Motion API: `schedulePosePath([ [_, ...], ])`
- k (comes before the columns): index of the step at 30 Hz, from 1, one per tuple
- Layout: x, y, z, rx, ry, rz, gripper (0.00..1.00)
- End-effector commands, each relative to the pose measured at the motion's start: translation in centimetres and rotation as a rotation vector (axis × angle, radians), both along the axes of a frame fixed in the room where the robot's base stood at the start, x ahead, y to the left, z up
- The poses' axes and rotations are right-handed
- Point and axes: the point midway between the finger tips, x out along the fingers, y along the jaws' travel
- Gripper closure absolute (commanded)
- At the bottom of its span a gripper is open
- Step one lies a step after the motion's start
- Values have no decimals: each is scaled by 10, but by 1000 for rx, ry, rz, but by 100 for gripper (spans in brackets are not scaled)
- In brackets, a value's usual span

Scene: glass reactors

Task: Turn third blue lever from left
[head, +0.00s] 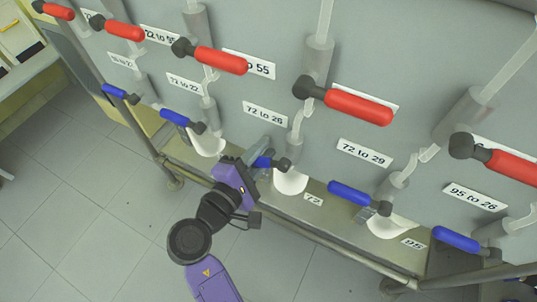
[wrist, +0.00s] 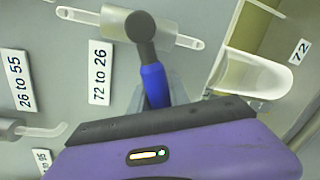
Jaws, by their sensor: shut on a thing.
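The third blue lever from the left (head: 265,162) is on the grey panel, below the label "72 to 26". My gripper (head: 256,161) is shut on its blue handle, and its jaws and purple body hide most of the handle in the head view. In the wrist view the lever (wrist: 153,84) shows its dark round pivot and the near part of its blue handle. The handle runs down between the jaws (wrist: 157,97), and its end is hidden behind the gripper body.
Other blue levers (head: 183,121) (head: 348,193) sit on either side. Red levers (head: 345,102) stick out above. White funnels (head: 291,181) hang close below the levers. A metal rail (head: 320,226) runs along the panel's lower edge, with open tiled floor in front.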

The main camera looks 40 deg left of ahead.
Motion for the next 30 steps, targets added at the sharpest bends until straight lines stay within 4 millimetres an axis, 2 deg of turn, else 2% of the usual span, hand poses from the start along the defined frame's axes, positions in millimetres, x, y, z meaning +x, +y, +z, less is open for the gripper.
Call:
schedulePosePath([
  [6, -3, 6, 12, 185, 47, 1, 100],
  [15, -4, 9, 25, 371, 91, 1, 100],
  [30, -4, 10, 32, 467, 114, 3, 100],
])
